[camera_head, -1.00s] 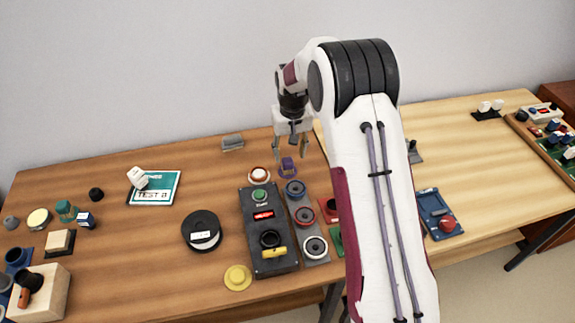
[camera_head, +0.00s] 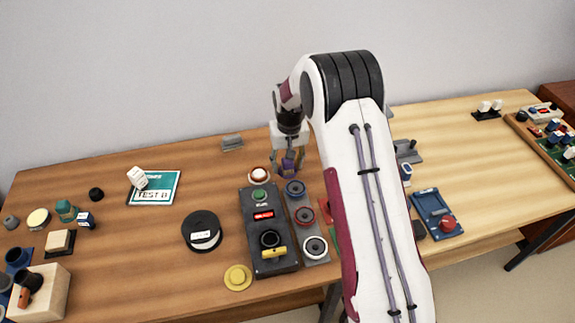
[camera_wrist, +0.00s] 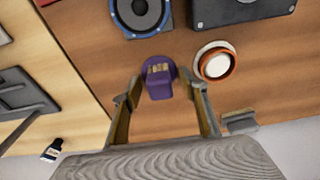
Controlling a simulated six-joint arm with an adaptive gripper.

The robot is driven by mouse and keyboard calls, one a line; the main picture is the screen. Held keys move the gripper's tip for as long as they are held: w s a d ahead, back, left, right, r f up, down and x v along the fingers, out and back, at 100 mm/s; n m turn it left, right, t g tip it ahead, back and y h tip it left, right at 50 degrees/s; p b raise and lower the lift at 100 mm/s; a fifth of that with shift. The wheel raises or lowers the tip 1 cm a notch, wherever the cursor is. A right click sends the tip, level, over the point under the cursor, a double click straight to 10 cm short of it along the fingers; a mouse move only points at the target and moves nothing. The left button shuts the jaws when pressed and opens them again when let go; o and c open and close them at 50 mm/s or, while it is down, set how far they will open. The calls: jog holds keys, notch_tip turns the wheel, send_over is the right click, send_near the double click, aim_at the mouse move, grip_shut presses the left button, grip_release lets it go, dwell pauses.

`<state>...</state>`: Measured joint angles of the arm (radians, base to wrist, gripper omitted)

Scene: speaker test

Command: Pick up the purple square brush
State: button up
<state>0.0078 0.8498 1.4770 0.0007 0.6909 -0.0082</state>
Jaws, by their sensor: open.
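The purple square brush (camera_wrist: 158,88) stands on the brown table, with a square purple block and tan bristle-like marks on top of a round purple base. In the wrist view it lies between the two fingers of my gripper (camera_wrist: 164,95), which is open around it, with a gap on both sides. In the head view the brush (camera_head: 288,169) is small and partly hidden by my gripper (camera_head: 288,164), which reaches down over it from above. I cannot tell whether a finger touches it.
A white button with an orange-red ring (camera_wrist: 215,63) stands close beside the brush. A blue-ringed speaker (camera_wrist: 142,12) and a dark control box (camera_head: 268,232) are near. A grey block (camera_wrist: 240,121) lies at the back edge.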

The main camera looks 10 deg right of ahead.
jog(key=c, duration=1.2)
jog(key=shift+r, duration=0.2)
jog(key=shift+r, duration=4.85)
